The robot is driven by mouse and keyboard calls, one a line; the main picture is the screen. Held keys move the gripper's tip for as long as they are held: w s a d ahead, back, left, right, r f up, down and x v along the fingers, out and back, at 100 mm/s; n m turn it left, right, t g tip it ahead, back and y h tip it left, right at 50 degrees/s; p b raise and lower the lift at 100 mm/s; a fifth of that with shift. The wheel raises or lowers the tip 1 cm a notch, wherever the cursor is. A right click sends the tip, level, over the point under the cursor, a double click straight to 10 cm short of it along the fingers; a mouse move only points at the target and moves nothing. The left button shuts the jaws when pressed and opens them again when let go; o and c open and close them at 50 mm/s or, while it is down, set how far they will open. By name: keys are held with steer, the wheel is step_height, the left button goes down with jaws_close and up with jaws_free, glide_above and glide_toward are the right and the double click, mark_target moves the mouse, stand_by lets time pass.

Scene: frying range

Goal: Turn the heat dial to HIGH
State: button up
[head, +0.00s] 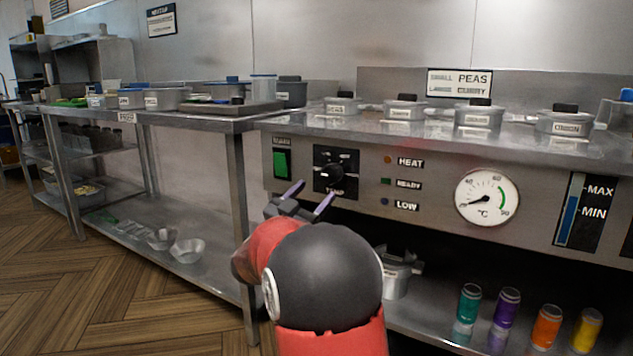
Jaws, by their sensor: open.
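The heat dial (335,173) is a black knob on a black square plate on the range's steel front panel. Small markings surround it, too small to read, and I cannot tell its setting. My gripper (308,192) is open, with two purple-tipped fingers just below and left of the knob in the picture. I cannot tell whether a fingertip touches the plate. To the right are indicator lamps labelled HEAT (388,160), READY (386,182) and LOW (385,201). The HEAT lamp looks orange.
A green switch (282,163) sits left of the dial. A round °C gauge (487,197) and a MAX/MIN level strip (583,212) are to the right. Lidded pots (404,108) stand on the range top. Several coloured cans (507,307) stand on the shelf below. A prep table (190,113) adjoins at left.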

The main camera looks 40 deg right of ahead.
mark_target(329, 177)
steer(key=x, duration=0.6)
steer(key=shift+d+r, duration=0.15)
steer(key=shift+d, duration=0.1)
steer(key=c, duration=1)
